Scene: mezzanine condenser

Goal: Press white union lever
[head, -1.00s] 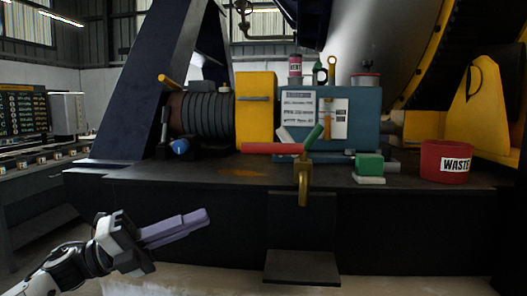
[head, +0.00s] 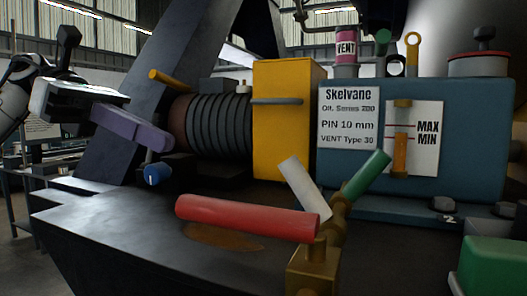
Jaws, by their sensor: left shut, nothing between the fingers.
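The white lever (head: 305,188) is a short bar tilted up and to the left from a brass fitting (head: 313,268). A red lever (head: 248,217) lies nearly level to the left on the same fitting, in front of the white one. A green lever (head: 366,174) tilts up to the right. The lower end of the white lever is partly hidden by the red lever and brass. My left gripper (head: 158,140), with purple fingers, is shut and empty at the upper left, apart from all the levers.
A black-ribbed motor (head: 213,125), a yellow block (head: 285,110) and a blue tank (head: 455,135) stand behind the levers. A blue-capped part (head: 157,174) is below my left fingers. A green block (head: 493,265) is at lower right. The dark bench top (head: 110,225) is clear at front left.

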